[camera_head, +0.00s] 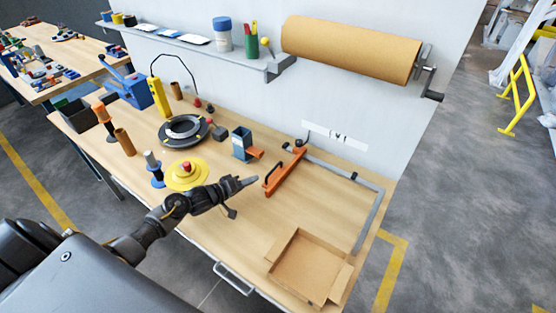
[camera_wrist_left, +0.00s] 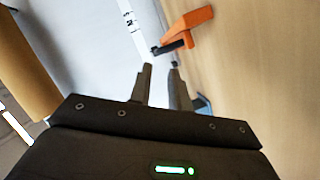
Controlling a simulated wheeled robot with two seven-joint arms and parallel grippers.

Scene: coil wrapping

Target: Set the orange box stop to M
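The orange box stop (camera_head: 285,172) is a bar with a black handle (camera_head: 272,173) on its left side. It lies on the bench with its far end at the grey rail (camera_head: 330,168). A white label strip (camera_head: 337,136) with small dark marks is on the wall behind; I cannot read them surely. My left gripper (camera_head: 248,182) is just left of the stop, apart from it. In the left wrist view the two fingers (camera_wrist_left: 160,70) stand apart with nothing between, and the stop (camera_wrist_left: 190,22) and its handle (camera_wrist_left: 172,47) are beyond the tips. My right gripper is out of view.
A blue-grey holder (camera_head: 241,144), a yellow disc with a red button (camera_head: 186,175) and a black coil (camera_head: 183,130) stand left of the stop. An open cardboard box (camera_head: 302,268) lies at the front right. Bare bench lies between the stop and the box.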

